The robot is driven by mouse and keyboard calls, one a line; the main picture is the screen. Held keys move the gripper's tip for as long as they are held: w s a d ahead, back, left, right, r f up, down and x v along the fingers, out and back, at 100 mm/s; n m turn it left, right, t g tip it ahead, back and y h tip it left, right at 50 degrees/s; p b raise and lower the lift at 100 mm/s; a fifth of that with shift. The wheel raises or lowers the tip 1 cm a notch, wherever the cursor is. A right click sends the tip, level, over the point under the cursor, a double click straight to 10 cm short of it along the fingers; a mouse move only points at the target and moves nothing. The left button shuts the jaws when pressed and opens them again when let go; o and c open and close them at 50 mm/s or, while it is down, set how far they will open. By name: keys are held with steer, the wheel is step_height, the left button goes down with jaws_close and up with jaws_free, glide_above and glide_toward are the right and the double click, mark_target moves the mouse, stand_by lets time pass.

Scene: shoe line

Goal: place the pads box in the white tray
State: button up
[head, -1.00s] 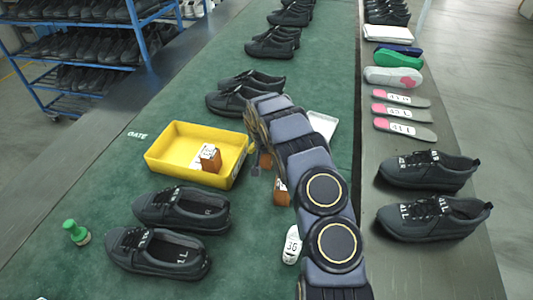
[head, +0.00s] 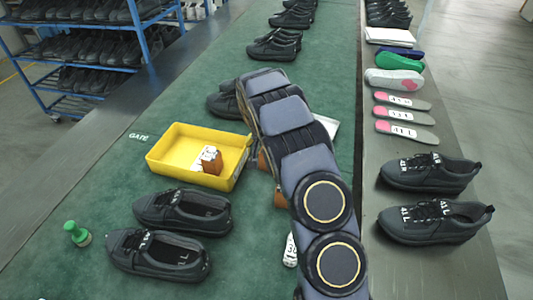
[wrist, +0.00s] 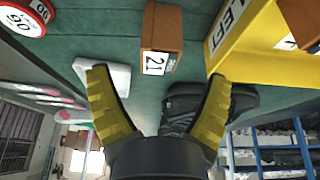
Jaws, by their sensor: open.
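Brown boxes of similar look are in view, and I cannot tell by label which is the pads box. One brown box (wrist: 161,30) with a "21" label stands on the green surface in the wrist view, ahead of my gripper (wrist: 160,100), which is open and empty. Another brown box (head: 211,162) is inside the yellow tray (head: 165,168). Parts of brown boxes (head: 280,200) show beside my arm in the head view. The white tray (head: 329,126) is mostly hidden behind my arm; a white corner shows behind the left finger in the wrist view (wrist: 118,76).
Black shoes (head: 165,254) stand in front of the yellow tray, and more stand further along the belt. A green stamp (head: 76,233) is at the left. Insoles and shoes line the right-hand ledge.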

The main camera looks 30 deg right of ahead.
steer(key=s+a+r+n+g, duration=0.1)
steer(key=s+a+r+n, duration=0.1)
steer(key=s+a+r, duration=0.3)
steer(key=s+a+r+n+g+y, duration=0.1)
steer(key=s+a+r+n, duration=0.1)
steer(key=s+a+r, duration=0.3)
steer(key=s+a+r+n+g+y, duration=0.1)
steer(key=s+a+r, duration=0.5)
steer(key=s+r, duration=0.4)
steer(key=s, duration=0.6)
steer(key=shift+s+n, duration=0.35)
steer(key=shift+n, duration=0.05)
steer(key=shift+o, duration=1.4)
steer(key=s+a+r+n+g+y, duration=0.1)
steer(key=s+a+n, duration=0.2)
steer(key=s, duration=1)
steer(key=shift+a+n+g, duration=0.3)
steer(key=shift+a+n, duration=0.1)
steer(key=shift+a, duration=0.75)
steer(key=shift+w, duration=0.1)
